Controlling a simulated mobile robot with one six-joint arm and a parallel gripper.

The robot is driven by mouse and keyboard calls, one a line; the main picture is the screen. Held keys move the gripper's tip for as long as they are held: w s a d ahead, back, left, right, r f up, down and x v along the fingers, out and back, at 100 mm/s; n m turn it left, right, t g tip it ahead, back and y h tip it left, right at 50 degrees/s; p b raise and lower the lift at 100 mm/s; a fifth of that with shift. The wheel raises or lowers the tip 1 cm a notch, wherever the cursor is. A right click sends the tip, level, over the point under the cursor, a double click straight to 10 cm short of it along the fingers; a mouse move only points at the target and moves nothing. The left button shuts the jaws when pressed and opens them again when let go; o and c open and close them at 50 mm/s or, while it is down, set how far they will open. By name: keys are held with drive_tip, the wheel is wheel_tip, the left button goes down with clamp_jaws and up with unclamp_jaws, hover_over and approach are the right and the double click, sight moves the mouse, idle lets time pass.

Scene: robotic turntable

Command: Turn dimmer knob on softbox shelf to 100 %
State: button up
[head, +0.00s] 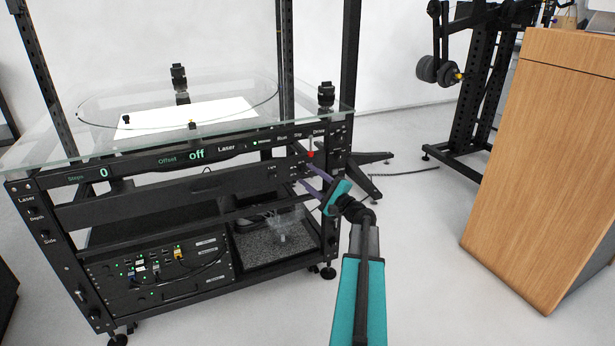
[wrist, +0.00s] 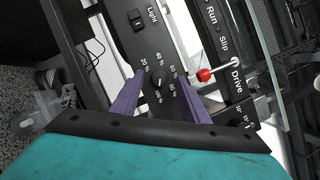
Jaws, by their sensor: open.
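The dimmer knob (wrist: 158,80) is a small round black knob on a black panel in the wrist view. White percent marks from 20 % to 100 % ring it. Its exact pointer setting is too small to read. My gripper (wrist: 157,77) is open, with one purple finger on each side of the knob. I cannot tell whether either finger touches it. In the head view my gripper (head: 312,171) is at the right end of the turntable's front panel, and the knob is too small to make out there.
A lever with a red ball (wrist: 204,75) stands close to the right finger, by the "Drive" label. A black switch (wrist: 137,20) labelled "Light" sits above the knob. The glass turntable top (head: 75,150) overhangs the panel. A wooden cabinet (head: 545,150) stands at right, with clear floor between.

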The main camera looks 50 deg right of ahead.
drive_tip(key=s+f+p, duration=0.2)
drive_tip(key=s, duration=1)
drive_tip(key=shift+a+f, duration=0.25)
drive_tip(key=shift+a, duration=0.1)
